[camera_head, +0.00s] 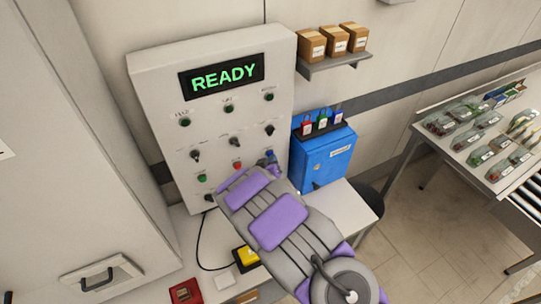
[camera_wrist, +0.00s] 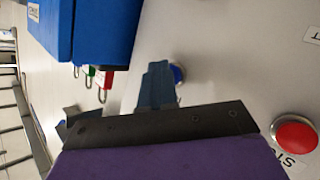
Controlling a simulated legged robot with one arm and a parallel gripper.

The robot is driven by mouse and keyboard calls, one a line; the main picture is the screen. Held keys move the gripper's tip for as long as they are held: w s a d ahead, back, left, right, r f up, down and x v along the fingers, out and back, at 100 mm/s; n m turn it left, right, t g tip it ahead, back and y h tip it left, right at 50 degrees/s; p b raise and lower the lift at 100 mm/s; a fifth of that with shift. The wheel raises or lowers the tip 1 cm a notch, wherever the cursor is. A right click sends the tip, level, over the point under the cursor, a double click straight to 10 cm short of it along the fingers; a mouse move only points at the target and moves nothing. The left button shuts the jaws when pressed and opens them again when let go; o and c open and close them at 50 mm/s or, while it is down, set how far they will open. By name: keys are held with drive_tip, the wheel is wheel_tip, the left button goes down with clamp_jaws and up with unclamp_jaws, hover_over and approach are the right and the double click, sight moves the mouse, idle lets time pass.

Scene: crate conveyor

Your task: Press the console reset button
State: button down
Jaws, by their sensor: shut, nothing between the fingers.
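The console (camera_head: 150,85) is a white upright panel with a lit green READY display (camera_head: 222,76). Its lower row has a green button (camera_head: 202,178), a red button (camera_head: 237,165) and a blue button (camera_head: 270,153). My gripper (camera_head: 268,164) is shut and empty, at the panel's lower right by the blue button. In the wrist view my gripper (camera_wrist: 157,86) partly covers the blue button (camera_wrist: 179,74); I cannot tell whether they touch. The red button (camera_wrist: 295,133) stands apart there, beside a partly cut-off label. The blue button's label is not readable.
A blue box (camera_head: 322,160) with several coloured padlocks on top stands right of the console. A shelf (camera_head: 335,64) with cartons hangs above it. A desk (camera_head: 355,205) lies below, with a yellow-topped item (camera_head: 246,257). A tall cabinet (camera_head: 75,130) stands left.

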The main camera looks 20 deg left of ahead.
drive_tip(key=shift+s+d, duration=0.55)
drive_tip(key=shift+d, duration=0.1)
drive_tip(key=shift+d, duration=0.1)
drive_tip(key=shift+s+d, duration=1.6)
drive_tip(key=shift+d, duration=0.2)
